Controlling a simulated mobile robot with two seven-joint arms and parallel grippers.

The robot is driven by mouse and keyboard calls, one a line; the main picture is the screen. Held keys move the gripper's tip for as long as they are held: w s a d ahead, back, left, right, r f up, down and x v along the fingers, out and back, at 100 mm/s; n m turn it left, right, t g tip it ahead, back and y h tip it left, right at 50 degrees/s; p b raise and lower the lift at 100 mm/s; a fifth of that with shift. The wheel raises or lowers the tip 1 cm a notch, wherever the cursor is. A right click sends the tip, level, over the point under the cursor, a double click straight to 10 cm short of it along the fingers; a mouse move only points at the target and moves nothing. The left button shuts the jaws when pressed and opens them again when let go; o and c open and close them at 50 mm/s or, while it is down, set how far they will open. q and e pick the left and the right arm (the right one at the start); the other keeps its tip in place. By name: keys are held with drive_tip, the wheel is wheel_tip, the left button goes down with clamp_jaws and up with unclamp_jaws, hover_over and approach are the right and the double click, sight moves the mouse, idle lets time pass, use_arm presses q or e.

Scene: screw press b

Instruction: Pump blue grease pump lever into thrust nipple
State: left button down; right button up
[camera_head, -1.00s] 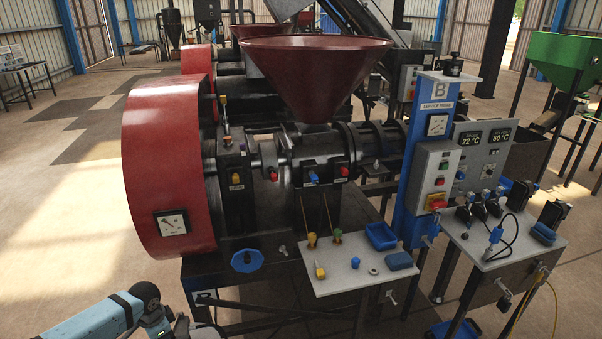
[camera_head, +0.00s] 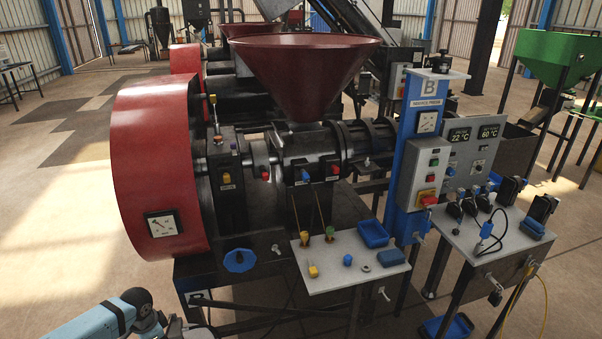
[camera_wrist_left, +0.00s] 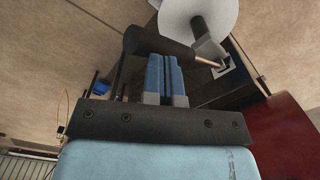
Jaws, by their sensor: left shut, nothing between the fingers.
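My left arm comes in at the lower left of the head view, with its gripper (camera_head: 178,330) partly cut off by the bottom edge, in front of the press. In the left wrist view the gripper's blue-grey fingers (camera_wrist_left: 165,78) are together, with nothing between them. A dark cylindrical grip (camera_wrist_left: 155,44) with a thin metal rod lies just past the fingertips; I cannot tell whether they touch or whether this is the pump lever. A small blue fitting (camera_head: 305,175) sits on the press front between red ones. I cannot identify the thrust nipple. My right gripper is out of view.
The red flywheel guard (camera_head: 150,165) and dark red hopper (camera_head: 305,75) rise above the press. A blue handwheel (camera_head: 240,261) is on its front. A small grey shelf (camera_head: 335,280) with loose parts juts out. A blue control post (camera_head: 415,150) stands right. Open floor lies left.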

use_arm(q)
drive_tip(key=s+f+b, duration=0.1)
drive_tip(key=s+f, duration=0.2)
drive_tip(key=f, duration=0.2)
drive_tip(key=shift+d+f, duration=0.4)
drive_tip(key=shift+w+a+r+p, duration=0.1)
drive_tip(key=shift+w+r+p, duration=0.45)
drive_tip(key=shift+r+p, duration=0.4)
drive_tip(key=shift+w+a+r, duration=0.1)
drive_tip(key=shift+w+r, duration=0.3)
drive_tip(key=shift+r, duration=0.45)
drive_tip(key=shift+w+a+r, duration=0.15)
drive_tip(key=shift+w+r, duration=0.25)
drive_tip(key=shift+r, duration=0.4)
drive_tip(key=shift+w+a+r, duration=0.1)
drive_tip(key=shift+w+r, duration=0.3)
drive_tip(key=shift+r, duration=0.45)
drive_tip(key=shift+f, duration=0.1)
